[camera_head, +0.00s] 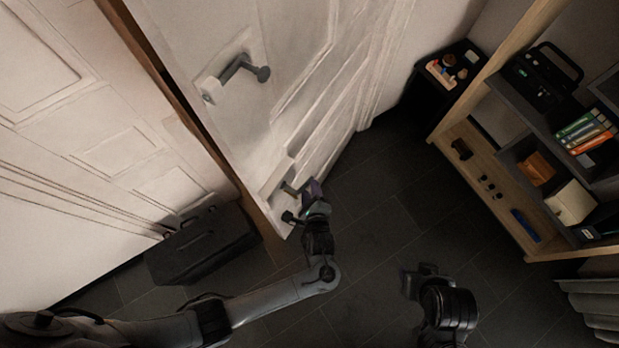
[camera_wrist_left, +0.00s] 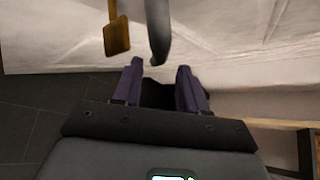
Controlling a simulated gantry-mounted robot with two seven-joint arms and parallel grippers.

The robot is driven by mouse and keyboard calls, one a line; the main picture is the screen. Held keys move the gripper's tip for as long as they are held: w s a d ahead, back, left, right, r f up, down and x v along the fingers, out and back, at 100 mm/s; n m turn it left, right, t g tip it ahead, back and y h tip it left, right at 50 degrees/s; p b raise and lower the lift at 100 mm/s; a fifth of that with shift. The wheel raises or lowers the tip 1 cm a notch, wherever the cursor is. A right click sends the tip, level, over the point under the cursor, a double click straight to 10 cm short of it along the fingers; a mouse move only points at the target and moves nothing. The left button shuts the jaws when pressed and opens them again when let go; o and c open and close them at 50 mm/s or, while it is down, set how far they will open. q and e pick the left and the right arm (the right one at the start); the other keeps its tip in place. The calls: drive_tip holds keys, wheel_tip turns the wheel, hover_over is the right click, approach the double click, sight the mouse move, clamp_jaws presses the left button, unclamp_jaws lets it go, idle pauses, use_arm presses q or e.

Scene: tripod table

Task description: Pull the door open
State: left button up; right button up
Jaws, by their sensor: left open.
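The white panelled door (camera_head: 310,60) stands at an angle to the wall. A dark handle (camera_head: 240,70) sits on its upper part. My left gripper (camera_head: 302,202) is low by the door, close to a smaller fitting (camera_head: 289,188). In the left wrist view, my left gripper (camera_wrist_left: 160,78) is open. A dark lever (camera_wrist_left: 158,30) hangs down in front of it, its lower end near the gap between the fingertips; contact cannot be told. A brass-coloured piece (camera_wrist_left: 117,36) hangs to the lever's left. My right gripper (camera_head: 418,275) is over the floor, away from the door; its fingers are unclear.
A dark case (camera_head: 200,245) lies on the floor by the left wall. A wooden shelf (camera_head: 470,150) with books (camera_head: 588,130) and boxes stands at the right. A small black stand (camera_head: 440,95) is behind it. The dark floor (camera_head: 385,200) between door and shelf is clear.

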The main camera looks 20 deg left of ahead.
use_arm(q)
drive_tip(key=v, duration=0.6)
drive_tip(key=shift+s+d+r+p, duration=0.15)
drive_tip(key=shift+s+p, duration=0.2)
drive_tip(key=shift+p, duration=0.05)
